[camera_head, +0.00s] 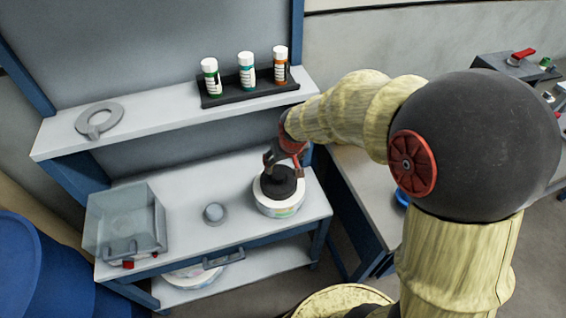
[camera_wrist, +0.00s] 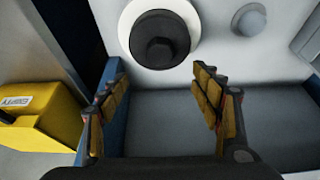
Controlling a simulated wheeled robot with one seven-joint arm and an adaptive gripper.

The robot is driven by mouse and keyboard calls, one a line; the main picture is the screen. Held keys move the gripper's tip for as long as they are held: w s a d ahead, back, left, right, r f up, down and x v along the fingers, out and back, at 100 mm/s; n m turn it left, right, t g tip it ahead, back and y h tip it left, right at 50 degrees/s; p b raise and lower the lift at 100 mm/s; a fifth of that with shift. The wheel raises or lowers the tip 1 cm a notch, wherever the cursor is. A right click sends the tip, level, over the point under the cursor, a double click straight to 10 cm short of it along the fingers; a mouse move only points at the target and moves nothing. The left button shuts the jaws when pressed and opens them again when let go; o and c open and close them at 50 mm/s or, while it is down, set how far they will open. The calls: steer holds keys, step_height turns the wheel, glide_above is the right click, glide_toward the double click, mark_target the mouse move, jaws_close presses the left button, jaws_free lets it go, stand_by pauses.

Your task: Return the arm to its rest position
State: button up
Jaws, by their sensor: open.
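My gripper (camera_head: 285,160) is at the end of my arm, over the right part of the workbench (camera_head: 185,195). In the wrist view my gripper (camera_wrist: 160,105) shows two fingers spread apart with nothing between them. A white reel (camera_head: 282,208) with a black hub (camera_head: 279,182) sits on the bench close to the gripper. The reel also shows in the wrist view (camera_wrist: 126,30), beyond the fingertips, with its black hub (camera_wrist: 160,40) uncovered. In the head view the fingers partly overlap the hub, so the exact gap is hard to tell.
A shelf (camera_head: 150,130) above the bench holds a black rack (camera_head: 248,90) with three bottles and a grey ring tool (camera_head: 99,120). A clear box (camera_head: 125,222) and round knob (camera_head: 214,212) are on the bench. A yellow box (camera_wrist: 40,120) is at left in the wrist view.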

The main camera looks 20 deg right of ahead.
steer(key=s+r+g, duration=0.2)
steer(key=s+r, duration=0.1)
steer(key=s, duration=0.9)
steer(key=s+r+t, duration=0.3)
steer(key=s+r, duration=0.9)
steer(key=r, duration=0.2)
steer(key=shift+s+r, duration=0.4)
steer(key=shift+c, duration=1.1)
